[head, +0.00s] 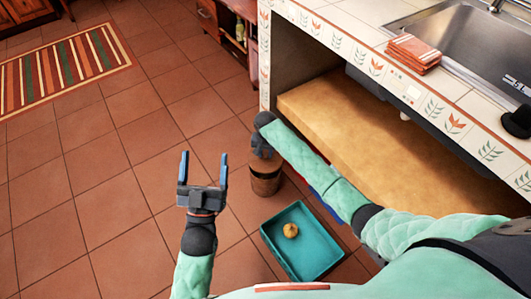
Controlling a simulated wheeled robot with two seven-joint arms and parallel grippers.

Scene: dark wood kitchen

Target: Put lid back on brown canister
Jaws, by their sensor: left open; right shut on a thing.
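The brown canister (266,185) stands upright on the tiled floor, left of the teal tray. My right gripper (262,152) is directly above the canister, at its top. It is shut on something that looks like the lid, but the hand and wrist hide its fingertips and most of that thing. I cannot tell whether the held thing touches the canister's rim. My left gripper (203,170) is open and empty, with its blue fingers spread, over the floor to the left of the canister.
A teal tray (275,250) on the floor holds a small round tan thing (290,230). A tiled counter (400,75) with a sink (460,45) and folded orange cloths (413,52) is at the right. Below it is a wide tan surface (350,125).

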